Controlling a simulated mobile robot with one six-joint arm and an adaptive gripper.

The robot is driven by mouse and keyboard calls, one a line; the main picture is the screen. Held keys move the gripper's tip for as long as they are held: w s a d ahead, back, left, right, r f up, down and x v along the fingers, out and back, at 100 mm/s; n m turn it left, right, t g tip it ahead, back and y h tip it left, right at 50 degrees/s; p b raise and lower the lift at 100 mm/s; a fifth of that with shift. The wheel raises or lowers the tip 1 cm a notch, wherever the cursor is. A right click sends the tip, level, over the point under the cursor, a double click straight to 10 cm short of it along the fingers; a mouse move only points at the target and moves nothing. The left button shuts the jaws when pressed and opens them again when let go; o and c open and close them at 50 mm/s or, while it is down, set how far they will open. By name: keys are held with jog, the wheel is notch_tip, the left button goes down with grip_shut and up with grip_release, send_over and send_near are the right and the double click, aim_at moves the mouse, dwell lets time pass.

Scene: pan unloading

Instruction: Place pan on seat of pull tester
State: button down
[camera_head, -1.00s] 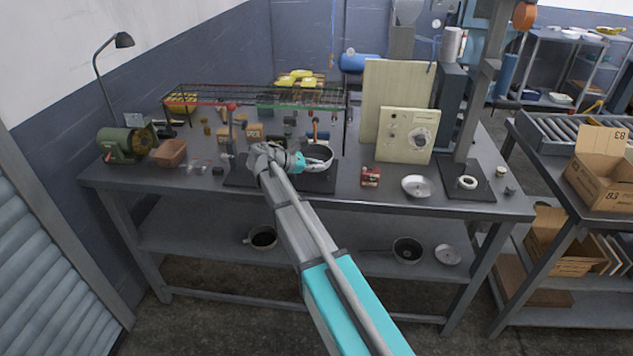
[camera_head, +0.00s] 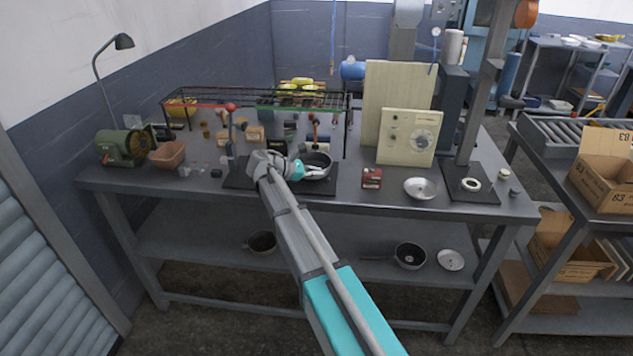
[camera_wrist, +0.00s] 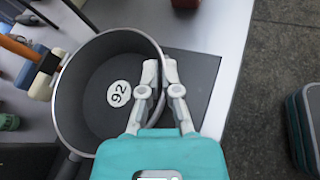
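A dark grey pan (camera_head: 318,160) is at the end of my arm, over the black base plate (camera_head: 310,189) of a lever stand with a red ball. In the wrist view, the pan (camera_wrist: 88,110) shows a white label "92" inside and a handle toward the lower left. My gripper (camera_wrist: 161,75) straddles its rim, one finger inside and one outside, closed on it. Whether the pan touches the plate cannot be told. A tall grey column stand (camera_head: 482,95) at right has a black base plate with a white ring (camera_head: 471,184). Neither stand is labelled as the pull tester.
A wire rack (camera_head: 260,97) stands behind the pan. A green motor (camera_head: 122,147) and brown bin (camera_head: 167,155) are left. More pans (camera_head: 409,256) sit on the lower shelf.

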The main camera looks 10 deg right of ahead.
jog(key=shift+f+b, duration=0.6)
jog(key=shift+f, duration=0.3)
jog(key=shift+f, duration=0.15)
jog(key=c, duration=0.8)
grip_release()
jog(key=shift+r, duration=0.25)
jog(key=shift+a+r, duration=0.1)
jog(key=shift+a, duration=0.2)
jog(key=p+v, duration=0.4)
jog(key=v, duration=0.5)
jog(key=shift+s+a+r, duration=0.1)
jog(key=shift+a+r, duration=0.1)
jog(key=shift+a, duration=0.05)
jog(key=shift+p+v, duration=0.3)
jog(key=shift+v, duration=0.6)
